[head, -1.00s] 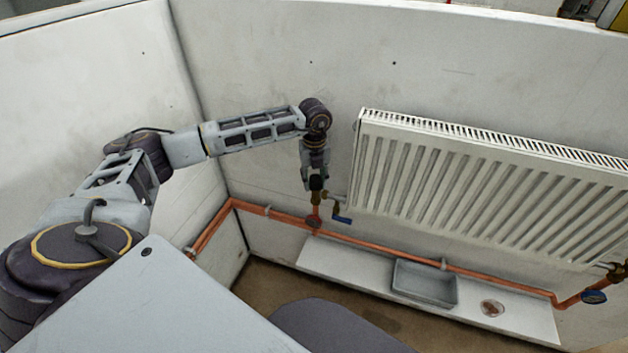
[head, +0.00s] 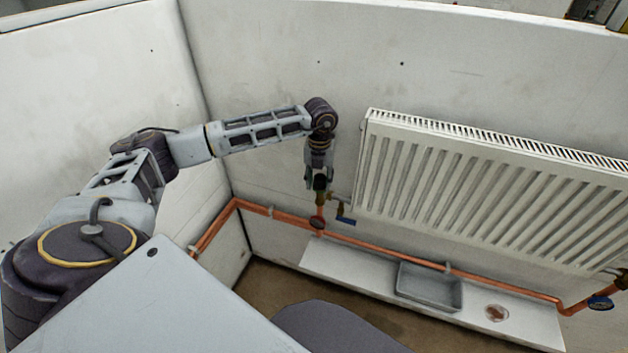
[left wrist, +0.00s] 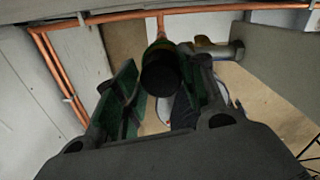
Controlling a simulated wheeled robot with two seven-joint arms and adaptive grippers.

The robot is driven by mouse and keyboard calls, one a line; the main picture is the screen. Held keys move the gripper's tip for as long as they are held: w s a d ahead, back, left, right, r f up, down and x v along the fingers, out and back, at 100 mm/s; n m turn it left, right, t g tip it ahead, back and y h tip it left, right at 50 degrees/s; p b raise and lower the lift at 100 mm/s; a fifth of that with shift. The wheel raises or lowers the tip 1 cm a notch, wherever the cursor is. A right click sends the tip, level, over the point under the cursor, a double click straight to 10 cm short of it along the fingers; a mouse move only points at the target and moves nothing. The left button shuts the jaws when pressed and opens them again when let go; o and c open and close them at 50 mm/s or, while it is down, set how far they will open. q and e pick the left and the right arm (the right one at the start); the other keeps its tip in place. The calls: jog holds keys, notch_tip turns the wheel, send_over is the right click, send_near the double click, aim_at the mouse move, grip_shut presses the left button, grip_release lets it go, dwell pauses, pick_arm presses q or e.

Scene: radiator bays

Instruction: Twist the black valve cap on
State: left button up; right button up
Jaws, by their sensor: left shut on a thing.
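The black valve cap (left wrist: 160,74) sits between the green-padded fingers of my left gripper (left wrist: 158,92) in the left wrist view. The cap is on top of the valve at the end of the vertical copper pipe. Whether it is fully seated on the thread cannot be told. In the head view my left gripper (head: 318,180) points down from above, shut on the cap, left of the radiator's near lower corner. The fingers partly hide the cap there. My right gripper is not in view.
The white radiator (head: 480,190) hangs right of the valve. A copper pipe (head: 390,249) runs below along the wall. A grey tray (head: 430,288) sits on the white ledge (head: 350,266).

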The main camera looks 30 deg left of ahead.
pick_arm(q)
jog(key=shift+w+d+t+b, duration=0.2)
jog(key=shift+w+t+b, duration=0.2)
jog(key=shift+w, duration=0.15)
jog(key=shift+c, duration=0.7)
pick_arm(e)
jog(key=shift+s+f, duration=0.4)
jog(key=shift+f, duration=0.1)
pick_arm(q)
jog(key=o, duration=1.1)
jog(key=shift+s+f, duration=0.1)
jog(key=shift+c, duration=0.2)
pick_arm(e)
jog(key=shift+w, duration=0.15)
pick_arm(q)
jog(key=o, duration=0.9)
jog(key=shift+f, duration=0.1)
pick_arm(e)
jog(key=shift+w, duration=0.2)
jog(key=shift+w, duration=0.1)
pick_arm(q)
jog(key=shift+a, duration=0.1)
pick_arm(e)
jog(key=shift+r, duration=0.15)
